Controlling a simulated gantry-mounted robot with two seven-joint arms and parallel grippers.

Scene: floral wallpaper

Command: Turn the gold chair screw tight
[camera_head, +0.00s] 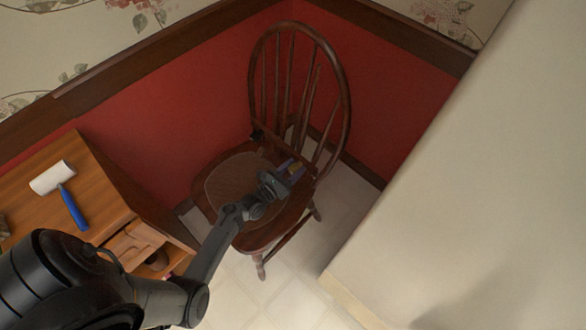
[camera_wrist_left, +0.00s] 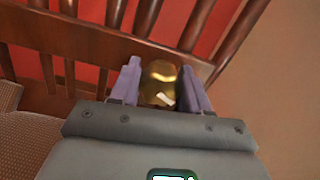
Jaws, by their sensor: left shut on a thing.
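The brown wooden chair (camera_head: 340,135) stands in the red-panelled corner, with a spindle back and a woven seat pad (camera_head: 232,178). My left gripper (camera_head: 291,170) is over the seat, close to the foot of the chair back. In the left wrist view, the gold screw (camera_wrist_left: 160,82) has a rounded, shiny head and sits between the purple fingers of my left gripper (camera_wrist_left: 160,88). The fingers are shut on it. The chair's back rail (camera_wrist_left: 60,38) is right behind the screw. The lower part of the screw is hidden by the gripper body. My right gripper is not in view.
A wooden cabinet (camera_head: 120,205) with an open drawer stands at the left. A lint roller (camera_head: 66,195) with a blue handle lies on its top. A large pale surface (camera_head: 460,170) fills the right side. Tiled floor (camera_head: 285,290) shows below the chair.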

